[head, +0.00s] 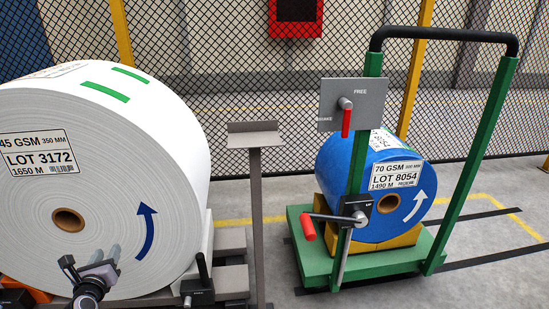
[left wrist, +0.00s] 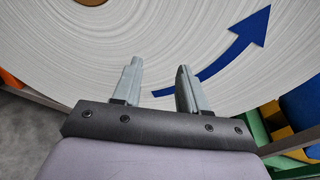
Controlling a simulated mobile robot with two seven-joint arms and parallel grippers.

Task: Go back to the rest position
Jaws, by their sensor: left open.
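My left gripper (head: 97,262) is low at the left in the head view, in front of the face of a large white paper roll (head: 100,190). In the left wrist view its two fingers (left wrist: 160,88) are apart with nothing between them. The white roll's face (left wrist: 150,40) fills the background there, with a blue curved arrow (left wrist: 225,55) on it. I cannot tell how large the gap to the roll is. My right gripper is in neither view.
A green cart (head: 495,130) with a black handle carries a blue roll (head: 340,165) on the right. It has a red-handled crank (head: 309,228) and a brake lever (head: 346,122). A grey post with a small shelf (head: 255,137) stands between the rolls. A mesh fence (head: 240,60) closes the back.

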